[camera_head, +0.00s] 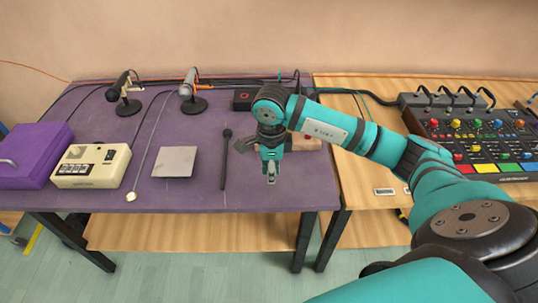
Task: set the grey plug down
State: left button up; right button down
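My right gripper (271,174) points down over the front right part of the purple table (210,200). Its fingers look close together, with a small grey piece at their tips. I cannot tell whether that piece is the grey plug or part of the fingers. No other grey plug can be made out. A pale plug-like end (131,196) of a cord lies near the table's front edge at the left. My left gripper is out of view.
A grey square plate (175,161), a black mallet (226,150) and a cream machine (92,165) lie left of my gripper. A wooden block (307,141) is partly hidden behind it. Two microphones (122,92) (190,90) stand at the back. A mixer (475,135) is at the right.

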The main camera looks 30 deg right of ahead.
jog(key=w+d, duration=0.1)
jog(key=w, duration=0.1)
jog(key=w+d+p, duration=0.1)
jog(key=w+d, duration=0.1)
jog(key=shift+w+d+f, duration=0.15)
jog(key=shift+w, duration=0.2)
jog(key=shift+w+d+f, duration=0.15)
jog(key=shift+w+d, duration=0.25)
jog(key=shift+w, duration=0.1)
jog(key=shift+w+d+f, duration=0.15)
jog(key=shift+w+f, duration=0.05)
jog(key=shift+f, duration=0.05)
notch_tip(320, 180, down, 2)
jog(key=shift+f+p, duration=0.2)
jog(key=shift+p, duration=0.4)
jog(key=shift+f, duration=0.3)
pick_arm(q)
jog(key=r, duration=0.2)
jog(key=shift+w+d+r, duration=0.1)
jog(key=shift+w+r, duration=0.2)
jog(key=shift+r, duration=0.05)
